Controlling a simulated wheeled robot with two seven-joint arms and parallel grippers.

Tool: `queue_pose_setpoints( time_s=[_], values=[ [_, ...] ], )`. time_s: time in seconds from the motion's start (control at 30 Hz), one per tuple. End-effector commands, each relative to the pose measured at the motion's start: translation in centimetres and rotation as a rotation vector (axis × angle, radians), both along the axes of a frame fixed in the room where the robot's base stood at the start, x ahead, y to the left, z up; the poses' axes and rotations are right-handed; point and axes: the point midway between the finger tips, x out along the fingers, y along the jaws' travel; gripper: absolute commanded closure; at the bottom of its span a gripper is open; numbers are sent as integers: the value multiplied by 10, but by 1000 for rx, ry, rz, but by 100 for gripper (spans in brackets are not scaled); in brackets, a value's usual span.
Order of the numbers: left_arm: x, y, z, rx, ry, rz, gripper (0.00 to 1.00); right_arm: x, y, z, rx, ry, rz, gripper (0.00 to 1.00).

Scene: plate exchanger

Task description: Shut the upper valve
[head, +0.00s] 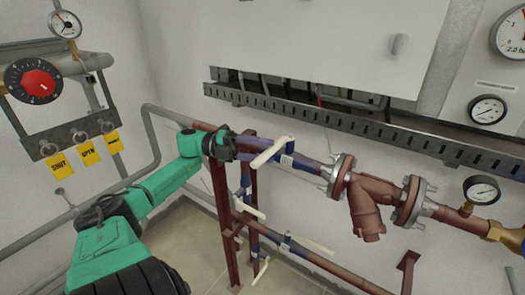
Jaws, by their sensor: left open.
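The upper valve (287,160) is a blue fitting on the upper pipe, left of the brown flanged strainer. Its cream lever handle (268,154) lies slanted, from lower left to upper right, in front of the pipe. My left gripper (236,148) is open, just left of the handle, near the top of the brown frame. I cannot tell whether its dark fingers touch the handle or the pipe behind. My right gripper is not in view.
Other cream handles (310,243) sit on lower pipes. A brown pipe stand (222,200) rises below my left gripper. A slotted dark tray (330,115) runs above the pipe. Left is a gauge panel with a red knob (38,83) and yellow tags.

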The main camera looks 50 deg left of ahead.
Motion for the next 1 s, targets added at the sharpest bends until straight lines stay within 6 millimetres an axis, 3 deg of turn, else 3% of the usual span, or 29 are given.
queue_pose_setpoints(
  time_s=[0.27,0.6,0.7,1.0],
  values=[
    [-9,14,-5,1,2,1,49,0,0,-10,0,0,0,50],
    [-57,86,-8,3,1,4,49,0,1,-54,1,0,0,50],
    [-64,96,-5,1,1,2,49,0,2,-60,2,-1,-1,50],
    [-68,101,-1,-1,1,1,49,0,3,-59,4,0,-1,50]
  ],
)
